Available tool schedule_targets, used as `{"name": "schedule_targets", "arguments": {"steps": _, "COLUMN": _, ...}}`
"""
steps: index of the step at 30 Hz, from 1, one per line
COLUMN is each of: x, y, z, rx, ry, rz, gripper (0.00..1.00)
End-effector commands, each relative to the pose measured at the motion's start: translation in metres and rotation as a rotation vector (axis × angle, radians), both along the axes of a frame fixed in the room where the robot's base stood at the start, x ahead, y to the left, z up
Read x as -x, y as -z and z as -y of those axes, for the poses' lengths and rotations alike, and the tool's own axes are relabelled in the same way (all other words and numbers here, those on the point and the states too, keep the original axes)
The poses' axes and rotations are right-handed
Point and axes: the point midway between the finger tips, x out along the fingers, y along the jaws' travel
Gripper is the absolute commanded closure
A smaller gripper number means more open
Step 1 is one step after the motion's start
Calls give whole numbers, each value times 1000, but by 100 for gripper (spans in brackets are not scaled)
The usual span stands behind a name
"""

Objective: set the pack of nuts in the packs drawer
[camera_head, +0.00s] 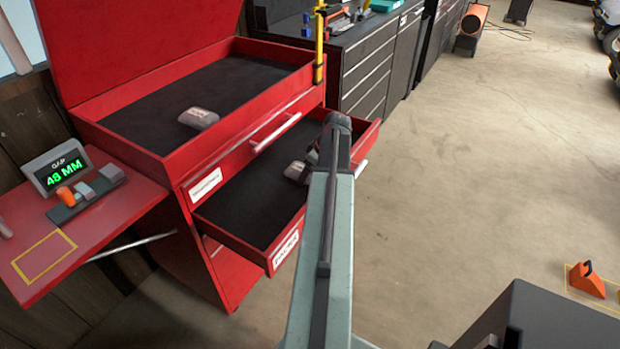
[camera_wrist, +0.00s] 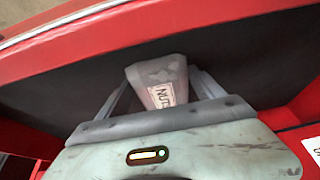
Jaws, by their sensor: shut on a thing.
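The pack of nuts (camera_wrist: 158,84) is pale grey with a label reading "NUT" in the wrist view. My gripper (camera_wrist: 162,76) is shut on it, one finger on each side. In the head view the pack (camera_head: 296,171) shows at the end of my arm, over the dark floor of the open red drawer (camera_head: 238,239). My arm hides part of the drawer and much of my gripper. The label on the drawer front is too blurred to read surely. I cannot tell whether the pack touches the drawer floor.
A similar grey pack (camera_head: 198,118) lies in the open top tray (camera_head: 165,168) of the red cart. A yellow post (camera_head: 320,50) stands at the tray's corner.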

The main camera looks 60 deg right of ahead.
Motion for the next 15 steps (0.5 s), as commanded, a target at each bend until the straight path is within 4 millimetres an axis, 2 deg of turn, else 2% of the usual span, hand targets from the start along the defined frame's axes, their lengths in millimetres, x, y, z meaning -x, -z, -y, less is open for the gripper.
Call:
{"name": "schedule_targets", "arguments": {"steps": 8, "x": 0, "y": 2, "z": 0, "rx": 0, "ry": 0, "rz": 0, "gripper": 67}}
{"name": "schedule_targets", "arguments": {"steps": 9, "x": 0, "y": 1, "z": 0, "rx": 0, "ry": 0, "rz": 0, "gripper": 14}}
{"name": "schedule_targets", "arguments": {"steps": 11, "x": 0, "y": 1, "z": 0, "rx": 0, "ry": 0, "rz": 0, "gripper": 1}}
{"name": "schedule_targets", "arguments": {"steps": 15, "x": 0, "y": 1, "z": 0, "rx": 0, "ry": 0, "rz": 0, "gripper": 1}}
